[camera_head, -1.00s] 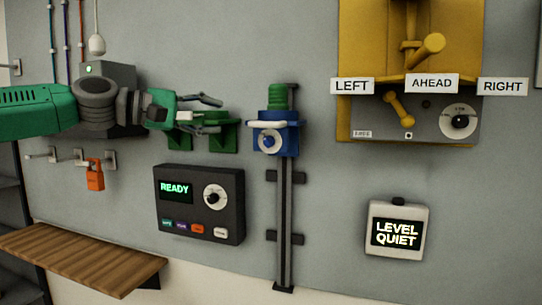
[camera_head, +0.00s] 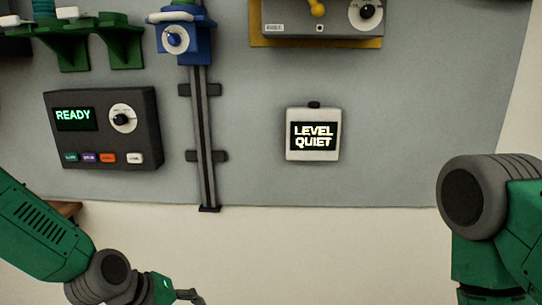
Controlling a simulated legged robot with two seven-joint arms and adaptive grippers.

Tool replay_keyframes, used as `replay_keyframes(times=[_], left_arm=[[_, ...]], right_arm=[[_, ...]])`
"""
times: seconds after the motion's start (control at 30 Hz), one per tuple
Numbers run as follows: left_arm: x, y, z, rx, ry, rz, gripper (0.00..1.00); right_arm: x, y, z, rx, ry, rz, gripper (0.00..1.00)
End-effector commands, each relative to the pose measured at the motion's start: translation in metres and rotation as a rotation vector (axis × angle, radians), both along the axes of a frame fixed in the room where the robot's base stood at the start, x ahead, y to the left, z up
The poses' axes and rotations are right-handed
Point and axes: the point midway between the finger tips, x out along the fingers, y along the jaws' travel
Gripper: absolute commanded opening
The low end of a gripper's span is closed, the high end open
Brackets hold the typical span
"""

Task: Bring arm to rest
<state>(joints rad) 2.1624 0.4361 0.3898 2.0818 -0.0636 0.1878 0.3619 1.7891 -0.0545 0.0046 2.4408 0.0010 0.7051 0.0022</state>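My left arm comes in from the lower left, and its gripper (camera_head: 188,296) is at the bottom edge, below the wall panel. The frame cuts the gripper off, so I cannot tell how far its fingers are apart. Nothing shows between the visible parts. My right arm (camera_head: 490,230) is at the lower right, with its forearm pointing down out of the frame. Its gripper is out of view.
A dark box reading READY (camera_head: 102,130) is on the wall at left. A blue slider unit (camera_head: 183,38) sits on a vertical rail (camera_head: 204,140). A white LEVEL QUIET display (camera_head: 313,155) is at centre. Green brackets (camera_head: 120,50) and a wooden shelf (camera_head: 68,209) show at left.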

Motion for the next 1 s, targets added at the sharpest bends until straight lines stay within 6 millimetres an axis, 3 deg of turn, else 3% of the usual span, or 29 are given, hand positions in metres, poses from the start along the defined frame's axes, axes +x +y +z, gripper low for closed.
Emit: replay_keyframes(times=[0.03, 0.2, 0.3, 0.4, 0.5, 0.63, 1.0], left_arm=[[-0.025, 0.002, -0.041, 0.054, 0.031, -0.035, 0.34], [-0.109, 0.025, -0.141, 0.242, 0.1, -0.163, 0.34], [-0.162, 0.046, -0.188, 0.356, 0.136, -0.258, 0.34], [-0.21, 0.069, -0.222, 0.46, 0.166, -0.357, 0.34], [-0.247, 0.09, -0.242, 0.545, 0.187, -0.446, 0.34], [-0.273, 0.108, -0.252, 0.609, 0.197, -0.521, 0.34], [-0.279, 0.112, -0.251, 0.626, 0.198, -0.539, 0.34]], right_arm=[[0.0, 0.0, -0.014, 0.0, 0.0, 0.0, 0.4], [0.0, 0.0, -0.04, 0.0, 0.0, 0.0, 0.4], [0.0, 0.0, -0.056, 0.0, 0.0, 0.0, 0.4], [0.0, 0.0, -0.071, 0.0, 0.0, 0.0, 0.4], [0.0, 0.0, -0.082, 0.0, 0.0, 0.0, 0.4], [0.0, 0.0, -0.09, 0.0, 0.0, 0.0, 0.4], [0.0, 0.0, -0.089, 0.0, 0.0, 0.0, 0.4]])
